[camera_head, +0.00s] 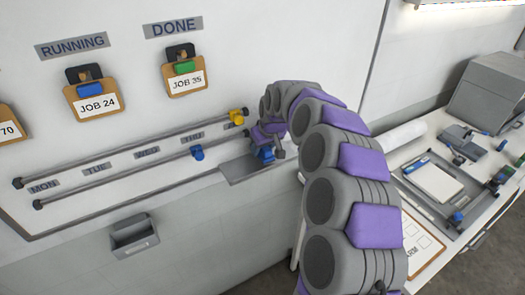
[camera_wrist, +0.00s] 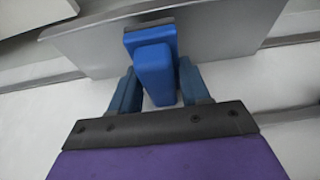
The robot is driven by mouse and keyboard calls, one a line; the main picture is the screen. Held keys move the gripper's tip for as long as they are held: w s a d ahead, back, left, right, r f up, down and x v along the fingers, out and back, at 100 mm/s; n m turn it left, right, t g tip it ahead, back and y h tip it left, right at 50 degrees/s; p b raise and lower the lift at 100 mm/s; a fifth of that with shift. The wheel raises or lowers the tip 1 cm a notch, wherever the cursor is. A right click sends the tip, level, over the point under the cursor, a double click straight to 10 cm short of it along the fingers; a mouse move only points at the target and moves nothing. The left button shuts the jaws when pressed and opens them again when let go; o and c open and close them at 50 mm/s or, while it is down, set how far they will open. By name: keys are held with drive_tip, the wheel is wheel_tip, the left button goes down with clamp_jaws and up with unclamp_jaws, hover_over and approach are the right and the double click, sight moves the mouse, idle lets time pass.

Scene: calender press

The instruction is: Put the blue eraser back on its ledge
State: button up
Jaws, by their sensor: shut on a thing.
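The blue eraser (camera_wrist: 153,72) is between the two dark blue fingers of my gripper (camera_wrist: 160,85) in the wrist view. Its block end overlaps the grey ledge (camera_wrist: 90,42) there. I cannot tell whether it rests on the ledge or is just above it. In the head view my gripper (camera_head: 266,145) is at the wall by the right end of the rails. The blue eraser (camera_head: 265,155) shows in front of the grey ledge (camera_head: 245,170), partly hidden by my wrist. My gripper is shut on the eraser.
Two rails with a yellow slider (camera_head: 237,117) and a blue slider (camera_head: 197,153) run along the wall left of the ledge. A small grey bin (camera_head: 134,236) hangs below them. Clipboards hang above. A bench (camera_head: 470,222) with tools stands at the right.

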drive_tip(key=shift+f, duration=0.5)
drive_tip(key=shift+f, duration=0.1)
drive_tip(key=o, duration=0.9)
drive_tip(key=shift+o, duration=0.2)
